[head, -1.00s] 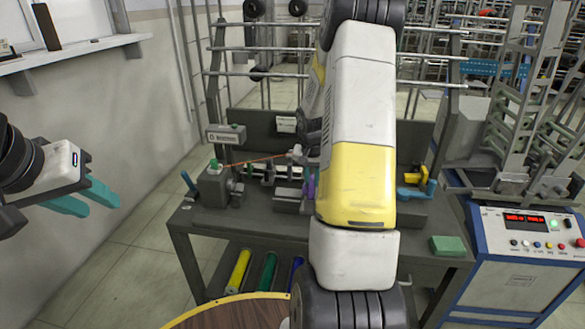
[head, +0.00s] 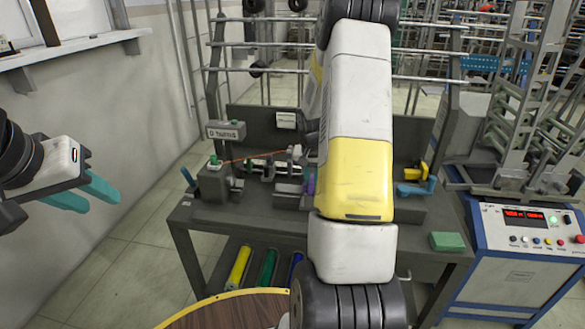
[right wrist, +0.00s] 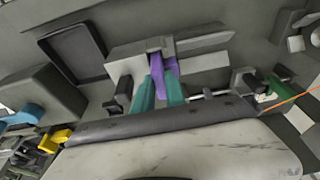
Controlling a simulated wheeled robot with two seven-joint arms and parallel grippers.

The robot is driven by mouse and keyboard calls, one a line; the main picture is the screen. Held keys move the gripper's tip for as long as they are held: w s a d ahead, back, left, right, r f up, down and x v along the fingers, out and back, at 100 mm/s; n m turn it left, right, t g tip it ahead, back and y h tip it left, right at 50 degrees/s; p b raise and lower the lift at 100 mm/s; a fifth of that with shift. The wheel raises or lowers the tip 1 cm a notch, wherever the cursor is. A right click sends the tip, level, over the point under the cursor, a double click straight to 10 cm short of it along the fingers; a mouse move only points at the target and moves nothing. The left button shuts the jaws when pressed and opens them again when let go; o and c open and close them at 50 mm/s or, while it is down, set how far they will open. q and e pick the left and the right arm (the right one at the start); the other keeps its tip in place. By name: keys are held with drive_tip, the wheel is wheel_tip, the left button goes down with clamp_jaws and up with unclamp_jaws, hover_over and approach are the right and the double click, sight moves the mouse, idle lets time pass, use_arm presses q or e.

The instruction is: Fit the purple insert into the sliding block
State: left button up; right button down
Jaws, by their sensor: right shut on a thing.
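The purple insert (right wrist: 156,66) is between the teal fingers of my right gripper (right wrist: 159,82) in the right wrist view. My right gripper is shut on it. The insert's far end is at the slot of the light grey sliding block (right wrist: 126,68); I cannot tell whether it is fully seated. In the head view a sliver of the purple insert (head: 311,181) shows beside my right arm, which hides the right gripper and much of the block. My left gripper (head: 95,196) is empty at the left, away from the bench, its teal fingers apart.
The dark workbench (head: 420,235) carries a winding unit (head: 214,182) at left, a yellow part (head: 414,171) and a green block (head: 447,241) at right. A control console (head: 527,245) stands to the right. A round wooden table (head: 225,314) is at the front.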

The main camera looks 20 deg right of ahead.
drive_tip(key=c, duration=1.3)
unclamp_jaws()
drive_tip(key=shift+r, duration=0.1)
drive_tip(key=v, duration=0.7)
drive_tip(key=shift+a+r, duration=0.1)
drive_tip(key=shift+r, duration=0.2)
